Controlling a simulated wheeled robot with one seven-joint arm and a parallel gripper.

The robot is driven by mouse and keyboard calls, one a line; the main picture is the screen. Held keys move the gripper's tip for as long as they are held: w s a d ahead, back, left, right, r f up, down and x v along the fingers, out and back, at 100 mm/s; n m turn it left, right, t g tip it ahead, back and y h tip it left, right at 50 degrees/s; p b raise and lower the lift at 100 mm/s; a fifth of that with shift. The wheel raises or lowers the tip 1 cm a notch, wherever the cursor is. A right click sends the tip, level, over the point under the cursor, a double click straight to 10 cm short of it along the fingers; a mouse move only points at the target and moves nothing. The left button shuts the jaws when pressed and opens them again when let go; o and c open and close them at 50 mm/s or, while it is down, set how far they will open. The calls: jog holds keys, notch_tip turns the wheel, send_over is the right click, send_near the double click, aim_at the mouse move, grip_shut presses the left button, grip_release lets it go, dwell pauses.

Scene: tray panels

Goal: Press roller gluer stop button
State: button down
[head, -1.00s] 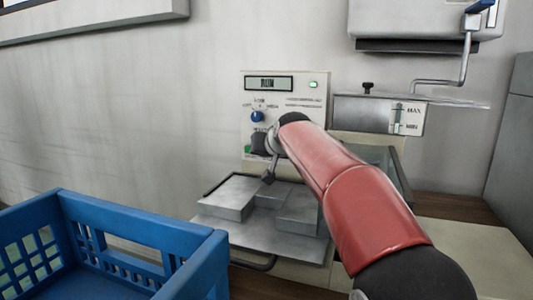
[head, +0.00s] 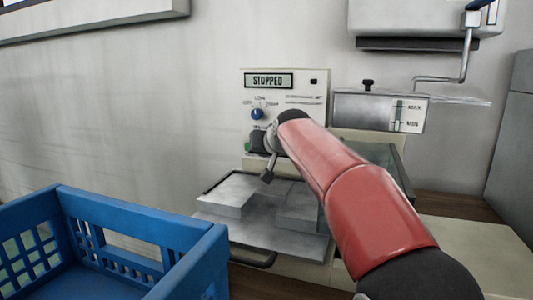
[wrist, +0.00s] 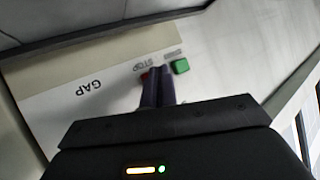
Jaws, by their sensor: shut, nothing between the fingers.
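The roller gluer's control panel (head: 300,100) stands behind my red arm in the head view. Its display (head: 269,81) reads STOPPED, and the small lamp (head: 313,81) at its right is dark. In the wrist view my gripper (wrist: 159,72) is shut and empty. Its fingertips are at the red stop button (wrist: 145,76), beside the STOP label, and cover most of it. I cannot tell whether they touch it. A green button (wrist: 180,66) is just right of the fingertips. In the head view my arm and wrist hide the stop button.
A blue crate (head: 205,262) stands at front left. Metal blocks (head: 228,196) lie on the tray below the panel. A gauge box (head: 378,112) juts out right of the panel, with a crank handle (head: 466,60) above it.

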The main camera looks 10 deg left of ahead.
jog(key=shift+s, duration=0.2)
jog(key=shift+s, duration=0.1)
jog(key=shift+s+a+f+b, duration=0.1)
jog(key=shift+s+a+b, duration=0.1)
jog(key=shift+s+b, duration=0.8)
jog(key=shift+s+a+b, duration=0.2)
jog(key=shift+s+b, duration=0.25)
jog(key=shift+s, duration=0.9)
